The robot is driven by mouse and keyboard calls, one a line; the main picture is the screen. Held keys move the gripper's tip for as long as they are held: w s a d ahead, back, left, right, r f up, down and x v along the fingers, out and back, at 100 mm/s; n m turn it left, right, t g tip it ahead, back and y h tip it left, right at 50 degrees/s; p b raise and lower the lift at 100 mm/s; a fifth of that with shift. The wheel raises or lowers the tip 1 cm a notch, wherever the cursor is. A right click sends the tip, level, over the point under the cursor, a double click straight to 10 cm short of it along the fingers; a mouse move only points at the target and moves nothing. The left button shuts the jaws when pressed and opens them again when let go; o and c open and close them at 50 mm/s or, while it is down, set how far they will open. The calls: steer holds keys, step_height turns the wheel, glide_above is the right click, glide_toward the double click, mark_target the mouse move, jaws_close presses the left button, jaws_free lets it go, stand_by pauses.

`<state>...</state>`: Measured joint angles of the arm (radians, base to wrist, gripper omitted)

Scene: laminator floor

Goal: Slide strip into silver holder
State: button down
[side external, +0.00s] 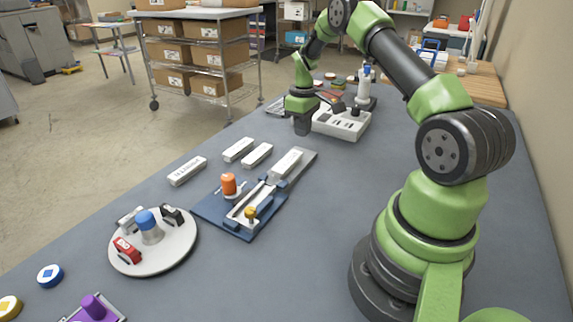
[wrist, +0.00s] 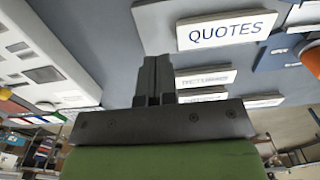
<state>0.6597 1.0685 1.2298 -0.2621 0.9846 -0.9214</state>
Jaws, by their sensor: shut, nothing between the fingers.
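The silver holder (side external: 246,203) is a narrow channel on a blue base (side external: 213,211), with an orange knob (side external: 229,184) and a yellow knob (side external: 251,213). A white strip (side external: 287,163) lies on a grey plate at the holder's far end; in the wrist view this strip (wrist: 226,30) reads QUOTES. The holder's end (wrist: 303,14) shows at that view's upper right, apart from the strip. My gripper (side external: 302,131) is shut and empty, above the table beyond the strip.
Loose white strips (side external: 187,171) lie left of the base, one reading RETURNS (wrist: 206,78). A round tray (side external: 178,252) with a blue knob and small clamp-like items stands nearer. A white box (side external: 342,122) stands behind my gripper. The table right of the base is clear.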

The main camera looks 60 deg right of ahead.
mark_target(287, 161)
steer(key=shift+f, duration=2.85)
steer(key=shift+r, duration=0.75)
steer(key=shift+a, duration=1.25)
steer(key=shift+a, duration=0.1)
steer(key=shift+a, duration=1.15)
steer(key=shift+a, duration=0.15)
steer(key=shift+a, duration=1.1)
steer(key=shift+a, duration=0.15)
